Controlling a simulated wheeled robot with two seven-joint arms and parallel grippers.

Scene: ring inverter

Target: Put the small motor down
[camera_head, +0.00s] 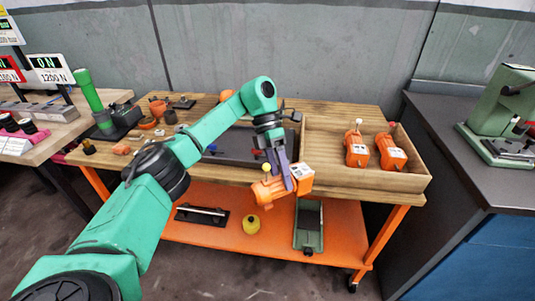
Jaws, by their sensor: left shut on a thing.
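My left gripper (285,178) comes in from the left, pointing down, and is shut on a small orange motor (264,193). The motor has a white label on its side and is tilted. It shows in front of the wooden workbench's front edge (225,177), over the view of the orange lower shelf. A wooden tray (330,125) at the bench's right end holds two similar orange motors, one at its middle (356,148) and one to the right (391,152). My right gripper is not in view.
A dark flat tray (232,140) lies mid-bench, partly behind my arm. Small orange and dark parts and a green-handled tool (90,92) stand at the left. The orange lower shelf (335,232) holds a yellow round thing (252,224) and a green device (308,226). A dark counter (455,160) stands right.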

